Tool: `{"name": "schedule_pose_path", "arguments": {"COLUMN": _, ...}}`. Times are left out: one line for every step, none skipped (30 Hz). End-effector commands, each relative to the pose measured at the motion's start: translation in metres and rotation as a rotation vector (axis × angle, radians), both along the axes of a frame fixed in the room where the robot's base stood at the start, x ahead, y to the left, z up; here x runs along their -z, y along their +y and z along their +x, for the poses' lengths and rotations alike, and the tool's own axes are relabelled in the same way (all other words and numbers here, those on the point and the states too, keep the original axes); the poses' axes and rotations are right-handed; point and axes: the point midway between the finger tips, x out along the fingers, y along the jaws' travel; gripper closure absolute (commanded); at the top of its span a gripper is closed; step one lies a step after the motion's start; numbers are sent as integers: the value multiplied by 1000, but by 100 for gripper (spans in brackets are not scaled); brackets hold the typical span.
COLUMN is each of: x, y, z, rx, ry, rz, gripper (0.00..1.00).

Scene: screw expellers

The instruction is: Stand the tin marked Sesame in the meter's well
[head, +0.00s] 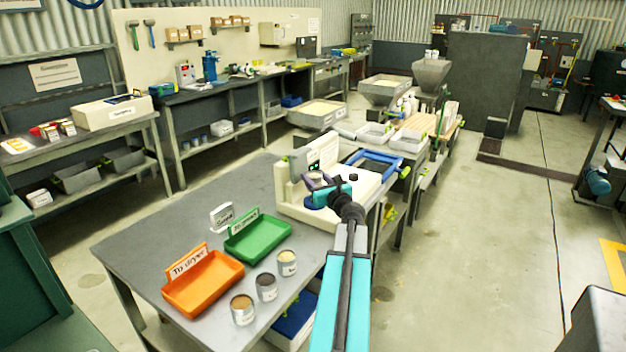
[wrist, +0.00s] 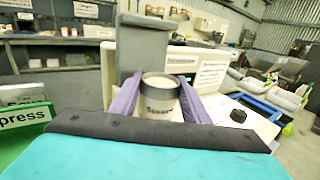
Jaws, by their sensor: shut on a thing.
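My gripper (wrist: 159,104) has its purple fingers shut on a tin (wrist: 160,88) with a grey rim and a pale label that seems to read Sesame. The tin looks upright; its lower end is hidden behind the gripper. In the head view my gripper (head: 318,182) is over the left part of the cream meter (head: 290,200) on the bench, with the tin's top (head: 316,176) just showing. The meter has an upright display panel (head: 323,150) behind and a black knob (head: 353,178). The well is hidden, and I cannot tell whether the tin is inside it or above it.
Three open tins (head: 243,312) stand at the bench's front. The bench's left rear (head: 180,215) is clear.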

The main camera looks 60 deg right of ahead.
Motion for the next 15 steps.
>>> {"name": "schedule_pose_path", "arguments": {"x": 7, "y": 0, "z": 0, "rx": 1, "ry": 0, "rz": 0, "gripper": 81}}
{"name": "schedule_pose_path", "arguments": {"x": 9, "y": 0, "z": -1, "rx": 1, "ry": -1, "rz": 1, "gripper": 81}}
{"name": "schedule_pose_path", "arguments": {"x": 12, "y": -1, "z": -1, "rx": 1, "ry": -1, "rz": 1, "gripper": 81}}
{"name": "schedule_pose_path", "arguments": {"x": 15, "y": -1, "z": -1, "rx": 1, "ry": -1, "rz": 1, "gripper": 81}}
{"name": "schedule_pose_path", "arguments": {"x": 17, "y": -1, "z": -1, "rx": 1, "ry": -1, "rz": 1, "gripper": 81}}
{"name": "schedule_pose_path", "arguments": {"x": 20, "y": -1, "z": -1, "rx": 2, "ry": -1, "rz": 1, "gripper": 81}}
{"name": "schedule_pose_path", "arguments": {"x": 22, "y": -1, "z": -1, "rx": 2, "ry": -1, "rz": 1, "gripper": 81}}
{"name": "schedule_pose_path", "arguments": {"x": 25, "y": -1, "z": -1, "rx": 2, "ry": -1, "rz": 1, "gripper": 81}}
{"name": "schedule_pose_path", "arguments": {"x": 28, "y": -1, "z": -1, "rx": 2, "ry": -1, "rz": 1, "gripper": 81}}
{"name": "schedule_pose_path", "arguments": {"x": 30, "y": -1, "z": -1, "rx": 2, "ry": -1, "rz": 1, "gripper": 81}}
{"name": "schedule_pose_path", "arguments": {"x": 32, "y": -1, "z": -1, "rx": 2, "ry": -1, "rz": 0, "gripper": 81}}
{"name": "schedule_pose_path", "arguments": {"x": 35, "y": -1, "z": -1, "rx": 2, "ry": -1, "rz": 0, "gripper": 81}}
{"name": "schedule_pose_path", "arguments": {"x": 37, "y": -1, "z": -1, "rx": 2, "ry": -1, "rz": 0, "gripper": 81}}
{"name": "schedule_pose_path", "arguments": {"x": 39, "y": -1, "z": -1, "rx": 2, "ry": -1, "rz": 0, "gripper": 81}}
{"name": "schedule_pose_path", "arguments": {"x": 41, "y": -1, "z": -1, "rx": 2, "ry": -1, "rz": -1, "gripper": 81}}
